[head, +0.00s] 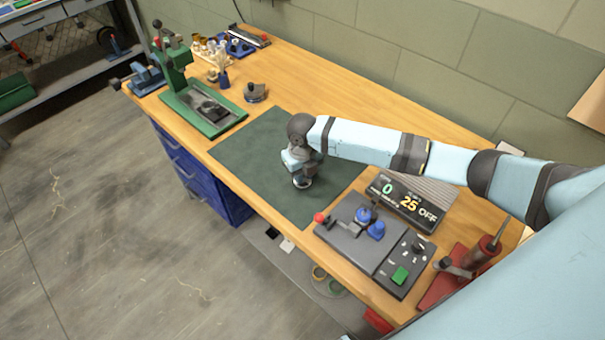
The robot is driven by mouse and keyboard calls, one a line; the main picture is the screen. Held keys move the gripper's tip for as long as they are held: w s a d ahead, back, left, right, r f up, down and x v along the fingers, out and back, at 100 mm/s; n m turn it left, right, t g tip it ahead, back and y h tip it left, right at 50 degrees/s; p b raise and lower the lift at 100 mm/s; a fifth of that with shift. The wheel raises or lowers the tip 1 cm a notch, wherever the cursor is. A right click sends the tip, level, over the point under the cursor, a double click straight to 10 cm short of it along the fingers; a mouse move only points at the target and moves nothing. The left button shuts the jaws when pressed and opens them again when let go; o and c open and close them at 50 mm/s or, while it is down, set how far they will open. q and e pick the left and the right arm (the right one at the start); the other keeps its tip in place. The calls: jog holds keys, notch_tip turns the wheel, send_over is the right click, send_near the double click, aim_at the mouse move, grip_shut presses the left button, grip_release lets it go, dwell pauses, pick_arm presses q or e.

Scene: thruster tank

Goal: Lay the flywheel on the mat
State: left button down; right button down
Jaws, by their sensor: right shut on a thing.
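A dark green mat (247,156) lies flat on the wooden workbench. My right gripper (301,174) is over the right part of the mat, pointing down. It is shut on a small round metallic thing, which looks like the flywheel (302,183), at its fingertips. The flywheel is low over the mat; I cannot tell whether it touches. The gripper and wrist hide much of it. My left gripper is not in view.
A grey control box (363,233) with blue knobs, a display (402,203) and a red-based tool (468,267) stand to the right. The back middle of the workbench (330,90) is clear.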

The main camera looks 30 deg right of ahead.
jog(key=shift+f, duration=0.45)
jog(key=shift+f, duration=0.15)
jog(key=c, duration=1)
grip_release()
notch_tip(320, 180, up, 12)
jog(key=shift+r, duration=0.2)
